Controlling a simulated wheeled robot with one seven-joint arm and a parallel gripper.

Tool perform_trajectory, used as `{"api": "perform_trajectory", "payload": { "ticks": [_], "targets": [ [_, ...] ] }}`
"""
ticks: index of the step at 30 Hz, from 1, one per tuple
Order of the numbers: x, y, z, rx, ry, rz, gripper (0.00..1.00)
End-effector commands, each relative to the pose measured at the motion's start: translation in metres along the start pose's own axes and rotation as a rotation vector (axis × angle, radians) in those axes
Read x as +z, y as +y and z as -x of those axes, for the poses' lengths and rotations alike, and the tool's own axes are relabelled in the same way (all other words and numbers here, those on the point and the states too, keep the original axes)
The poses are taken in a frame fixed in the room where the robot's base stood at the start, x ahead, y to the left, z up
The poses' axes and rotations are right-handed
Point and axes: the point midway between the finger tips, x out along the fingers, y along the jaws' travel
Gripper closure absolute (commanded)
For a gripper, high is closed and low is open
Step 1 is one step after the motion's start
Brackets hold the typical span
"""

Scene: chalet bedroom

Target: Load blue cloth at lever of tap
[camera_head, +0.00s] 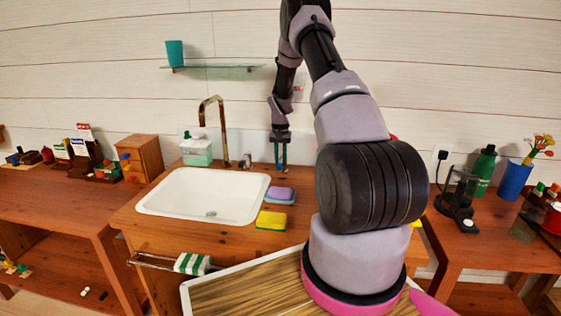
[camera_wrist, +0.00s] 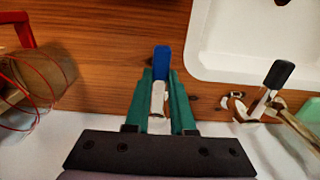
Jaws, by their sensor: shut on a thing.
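My gripper (camera_head: 280,160) hangs pointing down behind the counter's sponges, right of the sink. In the wrist view its teal fingers (camera_wrist: 161,95) are shut on a narrow blue thing (camera_wrist: 162,62) with a pale lower part between them. I cannot tell if this is the blue cloth; no other blue cloth shows. The gold tap (camera_head: 223,125) stands at the sink's back edge, left of my gripper. A lever with a black tip (camera_wrist: 279,74) stands beside the tap's spout in the wrist view, to the right of my fingers and apart from them.
The white sink (camera_head: 155,207) lies left of a purple sponge (camera_head: 280,193) and a yellow sponge (camera_head: 271,220). A mint box (camera_head: 197,152) stands left of the tap. A brown roll with red wire (camera_wrist: 35,80) is left of my fingers. My arm hides the counter's right part.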

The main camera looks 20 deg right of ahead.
Motion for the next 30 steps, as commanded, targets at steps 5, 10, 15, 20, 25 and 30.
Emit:
{"api": "perform_trajectory", "payload": {
  "ticks": [5, 10, 15, 20, 25, 30],
  "targets": [
    [0.000, 0.000, 0.000, 0.000, 0.000, 0.000, 1.00],
    [0.000, 0.002, 0.000, 0.000, 0.000, 0.022, 1.00],
    [-0.001, 0.010, 0.000, -0.001, -0.001, 0.134, 1.00],
    [-0.001, 0.012, 0.000, -0.001, -0.001, 0.169, 1.00],
    [0.000, 0.012, 0.000, 0.000, -0.001, 0.168, 1.00],
    [-0.001, 0.012, 0.000, 0.000, -0.001, 0.167, 0.47]
  ]
}}
